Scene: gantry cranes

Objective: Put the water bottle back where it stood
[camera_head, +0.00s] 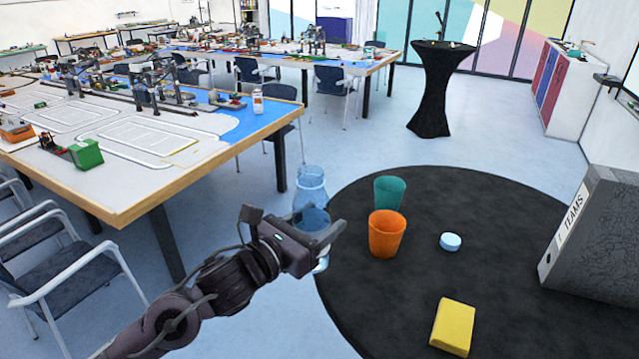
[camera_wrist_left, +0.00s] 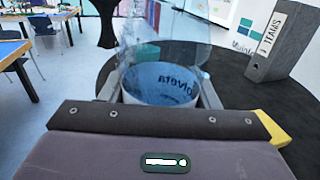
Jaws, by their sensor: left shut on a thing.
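The water bottle (camera_head: 312,187) is clear and bluish, and it stands upright in the jaws of my left gripper (camera_head: 328,232). The gripper is shut around the bottle's body. The bottle hangs at the left edge of the round black table, and I cannot tell whether its base touches anything. In the left wrist view the bottle (camera_wrist_left: 160,82) fills the space between the two fingers, with a blue label lettered in dark print. The gripper hides part of its lower body. My right gripper does not show.
The round black table (camera_head: 400,295) holds an orange cup (camera_head: 386,234), a teal cup (camera_head: 389,192), a light blue round lid or puck (camera_head: 450,242), a yellow block (camera_head: 453,326) and a grey TEAMS binder (camera_head: 600,235). A long worktable (camera_head: 125,213) stands left.

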